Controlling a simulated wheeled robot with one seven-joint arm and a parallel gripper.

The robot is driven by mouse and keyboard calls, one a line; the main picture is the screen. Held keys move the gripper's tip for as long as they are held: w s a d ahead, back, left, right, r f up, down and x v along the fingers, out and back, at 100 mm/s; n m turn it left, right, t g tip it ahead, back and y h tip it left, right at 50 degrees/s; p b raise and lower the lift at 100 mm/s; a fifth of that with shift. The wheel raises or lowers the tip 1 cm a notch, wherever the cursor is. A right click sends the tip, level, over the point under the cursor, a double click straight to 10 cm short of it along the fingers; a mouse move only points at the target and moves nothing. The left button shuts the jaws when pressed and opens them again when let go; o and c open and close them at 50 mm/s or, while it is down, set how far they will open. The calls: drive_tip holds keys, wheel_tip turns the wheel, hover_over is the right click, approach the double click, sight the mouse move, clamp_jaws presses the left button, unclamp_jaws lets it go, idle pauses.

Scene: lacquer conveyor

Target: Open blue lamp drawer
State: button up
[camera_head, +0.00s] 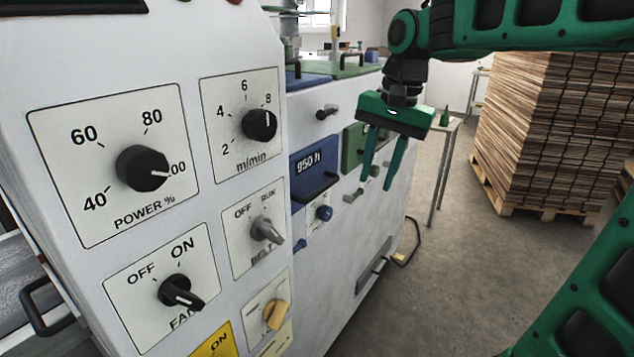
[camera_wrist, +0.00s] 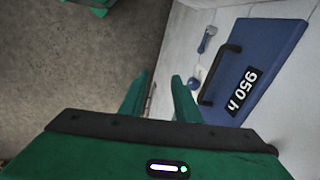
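The blue lamp drawer (camera_head: 313,172) is a blue front panel marked "950 h" on the white machine's side. It has a dark bar handle (camera_head: 318,190) along its lower part, and the panel looks closed. In the wrist view the blue panel (camera_wrist: 264,60) is at the right, with its dark handle (camera_wrist: 218,75) facing the fingers. My gripper (camera_head: 378,180) is open and empty, fingers pointing down, to the right of the blue drawer in the head view. In the wrist view its fingertips (camera_wrist: 160,80) are apart from the handle.
A green drawer (camera_head: 352,147) sits right of the blue one, partly behind my gripper. Control knobs (camera_head: 142,168) cover the near white panel. A blue knob (camera_head: 324,212) is below the blue drawer. Stacked wood (camera_head: 550,130) stands on a pallet at right.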

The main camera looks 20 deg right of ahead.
wheel_tip(320, 180, up, 6)
drive_tip(key=m, duration=0.1)
hover_over(321, 189)
drive_tip(key=s+d, duration=0.2)
drive_tip(key=f, duration=0.3)
drive_tip(key=w+a+f, duration=0.1)
drive_tip(key=f, duration=0.6)
drive_tip(key=shift+w+a+f, duration=0.35)
drive_tip(key=shift+a+f, duration=0.05)
